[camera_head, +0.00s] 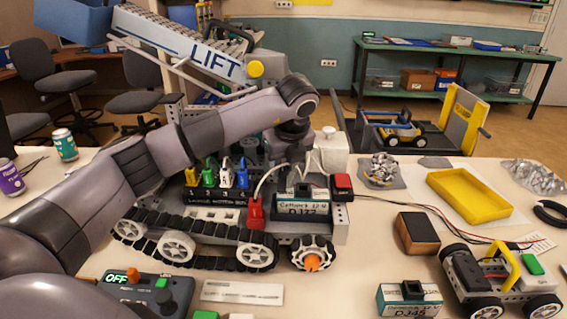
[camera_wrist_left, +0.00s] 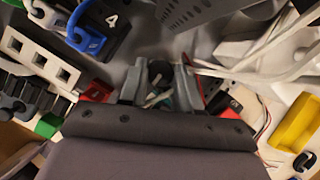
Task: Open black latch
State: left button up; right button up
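The tracked robot (camera_head: 200,225) stands on the table with a raised LIFT arm (camera_head: 195,45). My right gripper is not in view.
A red plug (camera_head: 255,213) with a white cable is close by. A control box reading OFF (camera_head: 140,290) lies at the front left. A brown box (camera_head: 417,233), a yellow tray (camera_head: 468,196) and a small wheeled robot (camera_head: 500,280) stand to the right.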

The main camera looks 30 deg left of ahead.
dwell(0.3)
pick_arm(q)
jog(key=m+t+h+b, duration=0.1)
jog(key=m, duration=0.3)
jog(key=shift+s+a+m+b, duration=0.1)
jog(key=shift+a+m+b, duration=0.05)
jog(key=shift+m+b, duration=0.25)
jog(key=m+h, duration=0.1)
jog(key=m, duration=0.2)
jog(key=shift+a+m+t+h, duration=0.1)
jog(key=shift+m+t+h, duration=0.2)
jog(key=shift+t+h, duration=0.1)
jog(key=m+h, duration=0.1)
jog(key=m, duration=0.2)
jog(key=shift+a+r+m+p, duration=0.1)
jog(key=shift+m+p, duration=0.2)
jog(key=shift+m, duration=0.1)
jog(key=m+h+p, duration=0.1)
jog(key=m, duration=0.2)
jog(key=shift+m+g+h, duration=0.3)
jog(key=shift+m+h, duration=0.1)
jog(key=shift+a+m+h+p, duration=0.1)
jog(key=shift+m+h+p, duration=0.2)
jog(key=shift+m+p, duration=0.25)
jog(key=shift+m, duration=0.35)
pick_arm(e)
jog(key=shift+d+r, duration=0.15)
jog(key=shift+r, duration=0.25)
